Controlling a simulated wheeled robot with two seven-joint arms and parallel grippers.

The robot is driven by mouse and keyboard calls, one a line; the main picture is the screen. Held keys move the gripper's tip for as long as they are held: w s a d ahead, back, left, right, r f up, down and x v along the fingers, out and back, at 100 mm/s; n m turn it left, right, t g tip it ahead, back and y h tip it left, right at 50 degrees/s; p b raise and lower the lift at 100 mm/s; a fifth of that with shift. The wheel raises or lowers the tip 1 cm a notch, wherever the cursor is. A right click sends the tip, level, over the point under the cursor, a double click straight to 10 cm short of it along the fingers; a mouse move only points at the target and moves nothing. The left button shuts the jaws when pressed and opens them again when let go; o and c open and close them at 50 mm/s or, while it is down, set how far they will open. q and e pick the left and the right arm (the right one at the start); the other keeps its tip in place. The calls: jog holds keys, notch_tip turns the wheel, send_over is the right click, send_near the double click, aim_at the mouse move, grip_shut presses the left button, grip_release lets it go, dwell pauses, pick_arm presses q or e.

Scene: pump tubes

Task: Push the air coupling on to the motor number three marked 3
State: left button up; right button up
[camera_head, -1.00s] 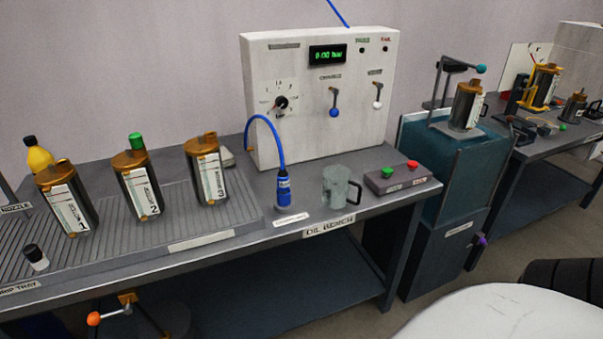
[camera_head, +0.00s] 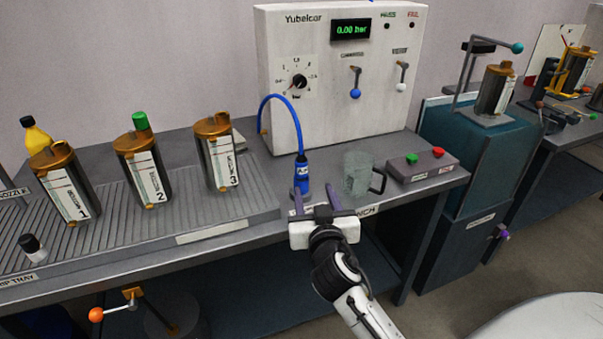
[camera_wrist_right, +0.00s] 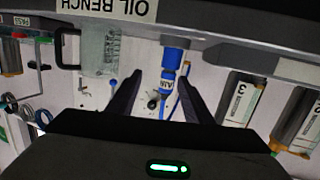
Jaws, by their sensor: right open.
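The blue air coupling (camera_head: 302,178) stands upright on the bench with its blue hose looping back to the white panel. Motor 3 (camera_head: 217,155), a dark cylinder with a brass top and a label marked 3, stands on the ribbed tray left of the coupling. My right gripper (camera_head: 316,190) is open and empty at the bench's front edge, just in front of the coupling, with its fingers pointing toward the panel. In the right wrist view, which is upside down, the coupling (camera_wrist_right: 171,68) shows between the open fingers (camera_wrist_right: 158,82), beyond the tips. My left gripper is out of view.
A clear mug (camera_head: 358,175) stands right of the coupling, close to my right gripper. Motor 2 (camera_head: 145,170) and motor 1 (camera_head: 65,182) stand further left on the tray (camera_head: 258,207). The white panel (camera_head: 340,110) rises behind. A button box (camera_head: 424,168) is at the right.

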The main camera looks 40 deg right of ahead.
aim_at(301, 164)
jog(key=shift+t, duration=0.9)
jog(key=w+r, duration=0.1)
jog(key=w, duration=0.1)
jog(key=w+r, duration=0.2)
jog(key=shift+w+r, duration=0.15)
jog(key=shift+r, duration=0.1)
jog(key=x, duration=0.3)
jog(key=shift+w+d, duration=0.15)
jog(key=shift+w, duration=0.1)
jog(key=shift+f+p+x, duration=0.2)
jog(key=shift+x, duration=1.25)
jog(key=shift+f+p+x, duration=0.15)
jog(key=shift+f+x, duration=0.1)
jog(key=shift+x, duration=1.15)
jog(key=shift+s+d, duration=0.1)
grip_shut()
